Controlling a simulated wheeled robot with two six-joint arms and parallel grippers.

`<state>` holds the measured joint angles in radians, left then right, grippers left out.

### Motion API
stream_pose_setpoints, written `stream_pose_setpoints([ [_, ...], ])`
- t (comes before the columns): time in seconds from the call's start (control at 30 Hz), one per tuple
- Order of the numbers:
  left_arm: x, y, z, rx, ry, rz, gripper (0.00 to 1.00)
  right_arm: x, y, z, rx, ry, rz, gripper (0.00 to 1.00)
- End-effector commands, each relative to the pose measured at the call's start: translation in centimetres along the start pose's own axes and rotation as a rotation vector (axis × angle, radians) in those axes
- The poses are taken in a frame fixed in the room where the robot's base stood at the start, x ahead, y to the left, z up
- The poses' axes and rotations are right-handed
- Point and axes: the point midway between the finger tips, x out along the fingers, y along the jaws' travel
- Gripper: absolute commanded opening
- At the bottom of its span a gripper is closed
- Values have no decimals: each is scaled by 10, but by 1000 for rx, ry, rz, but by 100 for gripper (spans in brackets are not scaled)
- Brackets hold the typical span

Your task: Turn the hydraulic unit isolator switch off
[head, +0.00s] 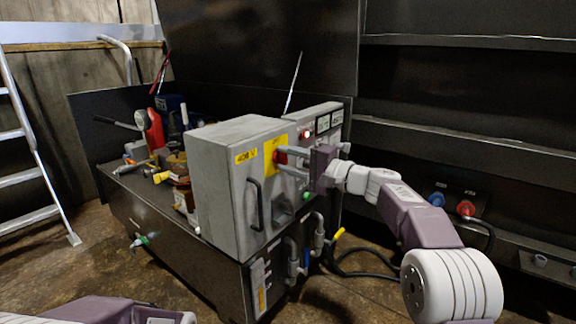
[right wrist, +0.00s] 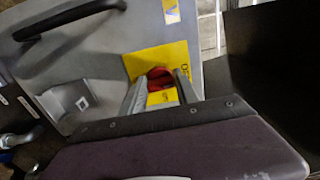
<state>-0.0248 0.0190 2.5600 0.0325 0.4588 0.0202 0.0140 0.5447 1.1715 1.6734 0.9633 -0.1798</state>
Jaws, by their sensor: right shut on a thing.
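The isolator switch is a red rotary knob (head: 281,157) on a yellow plate (head: 270,150) on the front of a grey cabinet (head: 221,180). My right gripper (head: 286,157) reaches in from the right and is shut on the knob. In the right wrist view the red knob (right wrist: 159,79) sits between the two fingers (right wrist: 160,88), in front of the yellow plate (right wrist: 150,62). The fingers partly hide the knob, and its exact angle cannot be told. Part of my left arm shows at the bottom left of the head view, but its gripper fingers are not visible.
A black handle (head: 254,204) stands out from the cabinet below the knob. A panel with a red lamp (head: 306,134) and a green button (head: 306,196) is to the right. Pipes (head: 319,232) and cables lie lower. A ladder (head: 28,150) stands at the left.

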Motion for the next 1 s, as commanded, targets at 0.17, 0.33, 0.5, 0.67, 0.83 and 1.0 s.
stream_pose_setpoints([
  [0.17,2,0,0,0,0,0,36,0,1,0,-14,-2,3,0],
  [0.33,2,0,0,0,0,0,36,0,1,0,-15,-2,3,0],
  [0.5,2,0,0,0,0,0,36,0,1,1,-15,-2,3,39],
  [0.67,2,0,0,0,0,0,36,0,1,0,-14,-2,2,58],
  [0.83,2,0,0,0,0,0,36,0,1,0,-14,-1,1,58],
  [1.0,-2,0,0,0,0,0,36,-17,-2,-1,-12,2,1,58],
])
